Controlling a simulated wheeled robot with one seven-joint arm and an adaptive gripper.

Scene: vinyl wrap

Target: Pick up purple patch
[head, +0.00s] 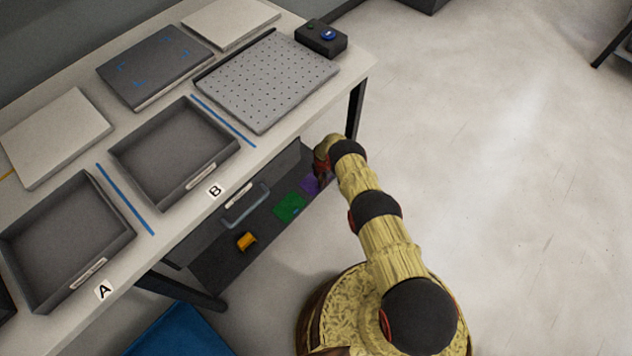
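The purple patch (309,185) is a small flat piece at the far right end of the dark open drawer (222,262) below the table. Part of it is hidden behind the end of my arm. My gripper (321,178) is at the end of my arm, pointing down at the patch's right side. It is small and dark here, so I cannot tell whether its fingers are open or shut, or whether they touch the patch.
A green patch (290,207) and an orange item (246,241) lie in the drawer, near a grey handle-like piece (245,205). The table edge (357,72) and a dark leg (356,108) stand close to my arm. Trays A (126,237) and B (234,142) are on the table.

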